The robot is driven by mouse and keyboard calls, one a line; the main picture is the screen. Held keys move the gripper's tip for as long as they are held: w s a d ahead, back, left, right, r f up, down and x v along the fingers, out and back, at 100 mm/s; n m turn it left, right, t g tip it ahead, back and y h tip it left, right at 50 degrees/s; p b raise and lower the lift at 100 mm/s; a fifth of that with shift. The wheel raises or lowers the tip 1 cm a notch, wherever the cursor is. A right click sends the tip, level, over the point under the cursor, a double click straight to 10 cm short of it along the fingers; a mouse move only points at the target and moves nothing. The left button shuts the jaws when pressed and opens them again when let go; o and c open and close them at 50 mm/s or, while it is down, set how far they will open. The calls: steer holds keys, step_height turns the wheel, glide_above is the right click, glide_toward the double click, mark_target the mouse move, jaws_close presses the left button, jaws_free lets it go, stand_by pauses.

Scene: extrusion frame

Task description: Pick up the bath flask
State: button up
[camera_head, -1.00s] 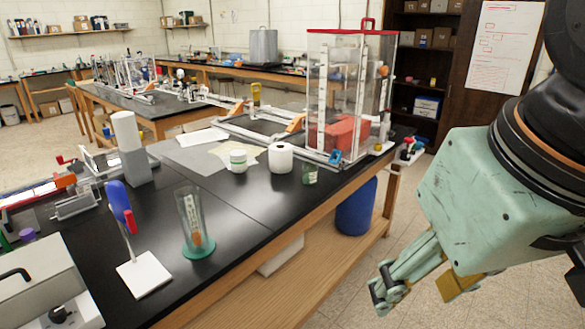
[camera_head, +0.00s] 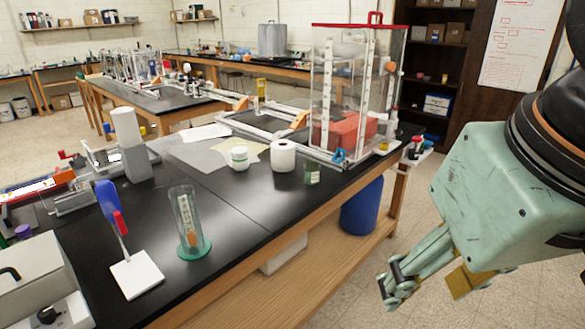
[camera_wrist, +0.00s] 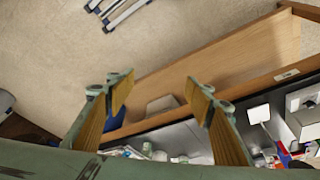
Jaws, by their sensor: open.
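No thing in view can be told for certain as the bath flask. A tall clear vessel (camera_head: 187,218) with a green round base and something orange inside stands upright on the black bench (camera_head: 225,240), towards its front edge. My gripper (camera_head: 425,284) hangs over the floor to the right of the bench, well apart from everything on it. In the wrist view my gripper (camera_wrist: 158,95) is open, with nothing between its two fingers.
On the bench are a white paper roll (camera_head: 282,156), a white jar (camera_head: 239,158), a blue-and-red tool on a white plate (camera_head: 137,274), a grey box (camera_head: 35,275) and a tall clear case (camera_head: 343,100). A blue bin (camera_head: 362,208) stands below. The floor beside my gripper is clear.

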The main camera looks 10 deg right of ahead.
steer(key=w+d+r+n+h+p, duration=0.1)
steer(key=w+r+n+p, duration=0.35)
steer(key=w, duration=1.05)
steer(key=w+d+r+n+h+p, duration=0.1)
steer(key=w+r+n+p, duration=0.3)
steer(key=w, duration=1)
steer(key=n+g+h+p, duration=0.1)
steer(key=n+p, duration=0.9)
steer(key=n, duration=0.7)
glide_above(312, 173)
steer(key=s+a, duration=0.1)
steer(key=a, duration=0.2)
step_height(312, 173, down, 20)
steer(key=shift+w+a+f+n+h, duration=0.25)
steer(key=shift+a+f+h, duration=0.05)
steer(key=shift+f, duration=0.15)
steer(key=shift+f, duration=0.1)
steer(key=shift+x, duration=4.25)
steer(key=shift+f, duration=0.15)
